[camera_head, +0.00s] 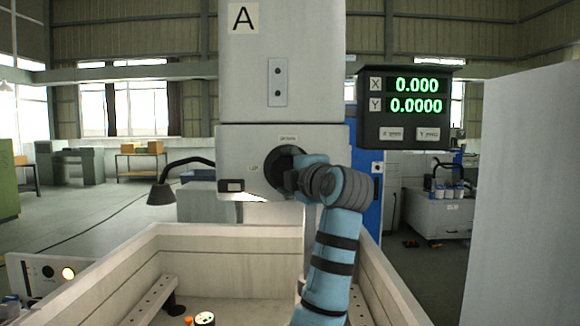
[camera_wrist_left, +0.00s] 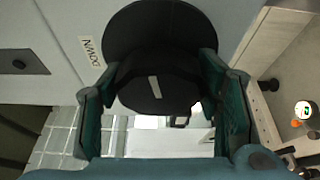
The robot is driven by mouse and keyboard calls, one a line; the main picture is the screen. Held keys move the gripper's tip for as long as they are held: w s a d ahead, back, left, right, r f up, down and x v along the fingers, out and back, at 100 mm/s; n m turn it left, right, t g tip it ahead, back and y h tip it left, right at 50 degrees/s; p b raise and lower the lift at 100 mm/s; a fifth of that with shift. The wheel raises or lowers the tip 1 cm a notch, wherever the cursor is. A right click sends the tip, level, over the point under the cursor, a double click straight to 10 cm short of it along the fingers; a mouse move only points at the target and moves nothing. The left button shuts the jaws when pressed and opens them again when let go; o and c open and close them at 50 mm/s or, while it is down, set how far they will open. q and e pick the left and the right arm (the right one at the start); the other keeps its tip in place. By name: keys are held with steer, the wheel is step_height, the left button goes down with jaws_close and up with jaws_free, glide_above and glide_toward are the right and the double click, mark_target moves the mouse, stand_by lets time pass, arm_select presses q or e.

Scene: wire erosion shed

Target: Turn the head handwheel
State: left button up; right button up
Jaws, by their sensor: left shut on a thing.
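The head handwheel (camera_head: 273,172) is a black round wheel on the front of the light grey machine head (camera_head: 237,150), partly hidden by my gripper. In the left wrist view the black handwheel (camera_wrist_left: 160,22) fills the top middle, with its thick dark hub (camera_wrist_left: 157,88) facing the camera. My left gripper (camera_head: 290,180) is at the wheel. In the wrist view its two green fingers (camera_wrist_left: 163,75) stand on either side of the hub, shut on it. A label reading DOWN is beside the wheel in that view. My right gripper is not in view.
A readout (camera_head: 405,107) right of the head shows X 0.000 and Y 0.0000. A pale open-topped tank (camera_head: 230,245) lies below, with a small round item (camera_head: 204,318) inside. A lamp (camera_head: 161,194) hangs at left. A grey panel (camera_head: 525,190) stands at right.

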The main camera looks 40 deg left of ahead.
arm_select(q)
steer(key=shift+n, duration=0.6)
steer(key=shift+h, duration=0.3)
steer(key=o, duration=1.2)
steer(key=shift+c, duration=0.2)
steer(key=v, duration=1.2)
steer(key=shift+w, duration=0.1)
